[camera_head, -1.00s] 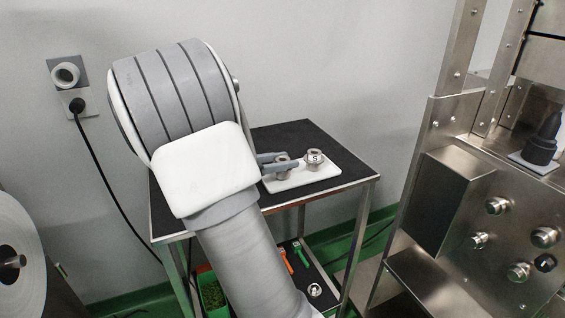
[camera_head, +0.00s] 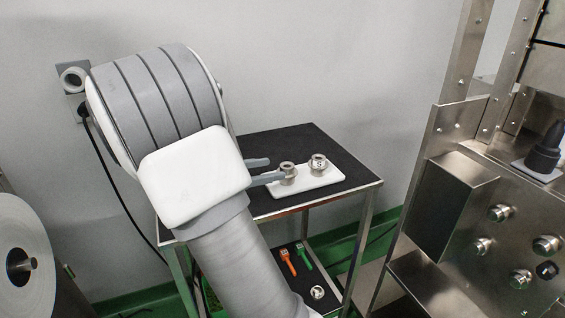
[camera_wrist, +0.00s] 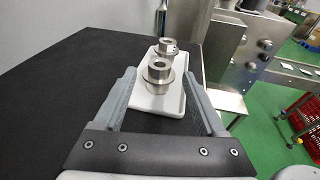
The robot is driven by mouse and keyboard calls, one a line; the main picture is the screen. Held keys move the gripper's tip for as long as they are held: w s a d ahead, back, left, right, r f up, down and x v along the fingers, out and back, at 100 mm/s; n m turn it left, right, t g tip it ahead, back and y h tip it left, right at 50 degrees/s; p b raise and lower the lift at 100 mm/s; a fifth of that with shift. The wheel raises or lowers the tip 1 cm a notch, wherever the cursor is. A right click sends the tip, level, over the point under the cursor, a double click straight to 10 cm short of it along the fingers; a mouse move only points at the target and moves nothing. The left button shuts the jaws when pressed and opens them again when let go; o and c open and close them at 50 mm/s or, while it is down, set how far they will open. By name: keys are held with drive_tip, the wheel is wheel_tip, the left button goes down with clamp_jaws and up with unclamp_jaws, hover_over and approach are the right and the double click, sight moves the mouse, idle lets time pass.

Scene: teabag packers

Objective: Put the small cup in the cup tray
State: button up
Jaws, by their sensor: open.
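The white cup tray (camera_head: 335,182) lies on the black top of a small metal table. Two flanged metal cups stand upright on it. The nearer cup (camera_head: 288,174) is at the tray's left end, and the other cup (camera_head: 318,164) stands behind it to the right. Both also show in the wrist view, the nearer cup (camera_wrist: 158,76) in front of the farther one (camera_wrist: 168,47). I cannot tell for certain which is the small cup. My gripper (camera_head: 272,170) is open and empty, its tips at the nearer cup's left side. In the wrist view my gripper (camera_wrist: 160,95) points toward that cup.
The black table top (camera_head: 282,141) is clear left of and behind the tray. A lower shelf holds orange (camera_head: 287,262) and green (camera_head: 304,256) tools and a round metal piece (camera_head: 317,292). A steel machine (camera_head: 455,200) stands to the right.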

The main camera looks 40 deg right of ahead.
drive_tip(key=a, duration=0.2)
drive_tip(key=a+r+p, duration=0.1)
drive_tip(key=a, duration=0.1)
drive_tip(key=shift+w+a, duration=0.15)
drive_tip(key=shift+a, duration=0.2)
drive_tip(key=shift+a+r, duration=0.1)
drive_tip(key=shift+a, duration=0.4)
drive_tip(key=s+m+y, duration=0.1)
drive_tip(key=s, duration=0.1)
drive_tip(key=s+m+y, duration=0.3)
drive_tip(key=s, duration=0.1)
drive_tip(key=shift+s+a+r+g, duration=0.15)
drive_tip(key=shift+s+r+g, duration=0.15)
drive_tip(key=shift+g, duration=0.1)
drive_tip(key=s+a+r+m+t+y, duration=0.3)
drive_tip(key=s+a+m+t+y, duration=0.4)
drive_tip(key=s+a+m+y, duration=0.4)
drive_tip(key=s+a+m, duration=0.2)
drive_tip(key=a, duration=0.1)
drive_tip(key=shift+s+r+y, duration=0.3)
drive_tip(key=shift+r+y, duration=0.05)
drive_tip(key=shift+y, duration=0.05)
drive_tip(key=shift+r, duration=0.1)
wheel_tip(320, 180, up, 20)
drive_tip(key=p, duration=2)
